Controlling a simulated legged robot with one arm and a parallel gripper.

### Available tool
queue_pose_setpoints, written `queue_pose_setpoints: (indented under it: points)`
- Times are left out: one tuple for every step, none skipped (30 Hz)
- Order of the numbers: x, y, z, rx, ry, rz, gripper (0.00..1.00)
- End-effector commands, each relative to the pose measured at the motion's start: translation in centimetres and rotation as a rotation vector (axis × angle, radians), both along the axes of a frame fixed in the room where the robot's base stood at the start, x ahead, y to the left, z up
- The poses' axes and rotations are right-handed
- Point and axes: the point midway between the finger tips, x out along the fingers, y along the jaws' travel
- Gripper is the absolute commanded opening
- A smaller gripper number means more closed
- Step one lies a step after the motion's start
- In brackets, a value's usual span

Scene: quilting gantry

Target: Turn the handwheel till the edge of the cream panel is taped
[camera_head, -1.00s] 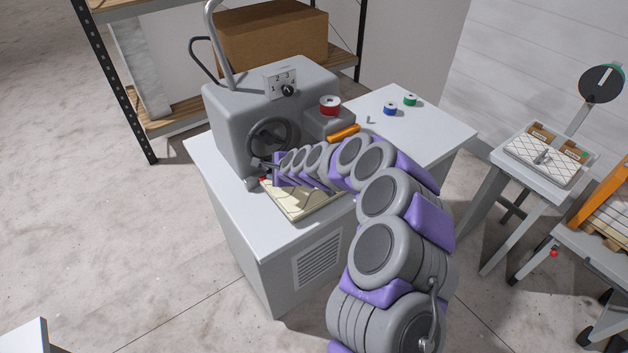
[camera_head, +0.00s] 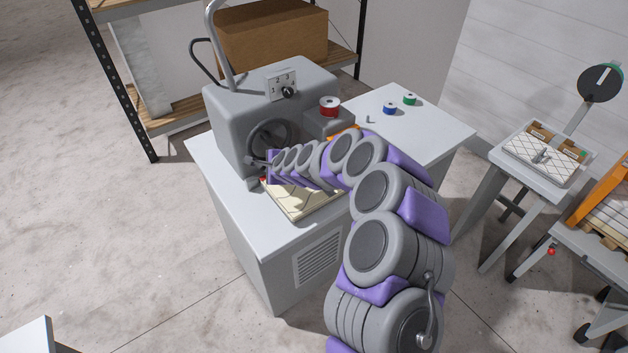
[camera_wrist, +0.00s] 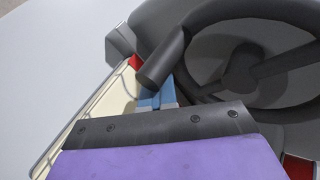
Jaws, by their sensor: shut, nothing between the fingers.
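The dark handwheel (camera_head: 268,136) is on the front of the grey machine (camera_head: 225,120); in the wrist view its rim (camera_wrist: 290,12), hub and spoke fill the upper right. A dark cylindrical handle (camera_wrist: 162,62) sticks out from the rim. My gripper (camera_head: 256,162) is low at the wheel's front; its blue fingers (camera_wrist: 155,96) are shut and empty just below the handle's end. Contact with the handle cannot be told. The cream panel (camera_head: 302,204) lies on the table below my arm, partly hidden; its edge (camera_wrist: 108,108) shows left of the fingers. Tape on its edge cannot be made out.
A red spool (camera_head: 329,106) sits on the machine's side block. A numbered dial (camera_head: 287,91) is above the wheel. A small red part (camera_wrist: 135,62) is near the panel's edge.

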Motion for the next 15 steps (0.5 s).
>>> queue_pose_setpoints:
  points:
    - [-0.38,0.47,0.38,0.0,0.004,0.006,0.0]
    - [-0.52,0.62,0.49,0.0,0.004,0.006,0.0]
    - [-0.67,0.81,0.62,-0.001,0.005,0.006,0.0]
    - [-0.75,0.91,0.68,0.0,0.004,0.006,0.0]
    - [-0.82,0.98,0.7,-0.001,0.005,0.006,0.0]
    - [-0.87,1.04,0.66,-0.001,0.005,0.006,0.0]
    - [-0.88,1.05,0.62,-0.001,0.005,0.007,0.0]
    - [-0.89,1.04,0.57,-0.001,0.005,0.007,0.0]
    - [-0.9,1.04,0.53,-0.002,0.006,0.007,0.0]
    - [-0.9,1.05,0.51,-0.002,0.006,0.007,0.0]
    - [-0.89,1.04,0.52,-0.002,0.006,0.007,0.0]
    - [-0.91,1.05,0.5,-0.002,0.006,0.007,0.0]
    - [-0.9,1.06,0.54,-0.002,0.006,0.007,0.0]
    - [-0.93,1.1,0.59,-0.001,0.007,0.008,0.0]
    - [-0.98,1.17,0.72,-0.001,0.007,0.008,0.0]
